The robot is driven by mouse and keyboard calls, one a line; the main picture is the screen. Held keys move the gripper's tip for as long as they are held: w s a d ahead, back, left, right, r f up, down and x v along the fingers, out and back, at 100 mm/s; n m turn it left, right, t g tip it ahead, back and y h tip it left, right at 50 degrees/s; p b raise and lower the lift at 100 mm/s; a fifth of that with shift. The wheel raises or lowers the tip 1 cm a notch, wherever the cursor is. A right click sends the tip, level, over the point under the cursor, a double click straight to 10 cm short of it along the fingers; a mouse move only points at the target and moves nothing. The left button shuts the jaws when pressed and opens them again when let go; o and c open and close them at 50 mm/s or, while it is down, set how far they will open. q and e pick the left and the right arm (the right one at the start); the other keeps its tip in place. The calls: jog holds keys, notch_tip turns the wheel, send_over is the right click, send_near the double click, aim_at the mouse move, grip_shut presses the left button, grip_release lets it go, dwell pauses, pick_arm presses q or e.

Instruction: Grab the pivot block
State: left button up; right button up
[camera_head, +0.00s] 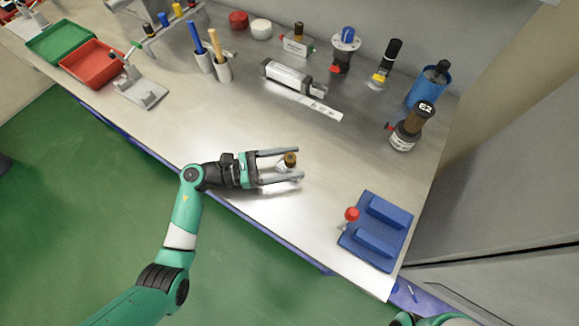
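A small pale block with a brass-coloured top (290,160) stands on the bench near its front middle; it may be the pivot block, but I cannot tell for sure. My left gripper (299,164) is open, with one finger on the far side of this block and one on the near side. The block sits between the fingers near their tips, and I cannot tell whether either finger touches it. Only a bit of my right arm shows at the bottom right edge, and its gripper is out of view.
A blue fixture (376,232) with a red-knobbed part stands to the right. Behind are a grey cylinder (286,74), a ruler-like strip (321,108) and a brown bottle (412,128). A red tray (92,64) and green tray (58,41) lie far left. Bench around the gripper is clear.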

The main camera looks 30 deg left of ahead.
aim_at(290, 156)
pick_arm(q)
grip_shut()
jog(key=shift+r, duration=0.1)
dwell(0.3)
jog(key=shift+r, duration=0.25)
notch_tip(290, 156, up, 3)
jog(key=shift+f+p, duration=0.15)
jog(key=shift+p, duration=0.6)
jog(key=s+d+r+p, duration=0.6)
jog(key=s+r, duration=0.3)
jog(key=s, duration=0.3)
jog(key=shift+d+r, duration=0.3)
jog(key=shift+d, duration=0.2)
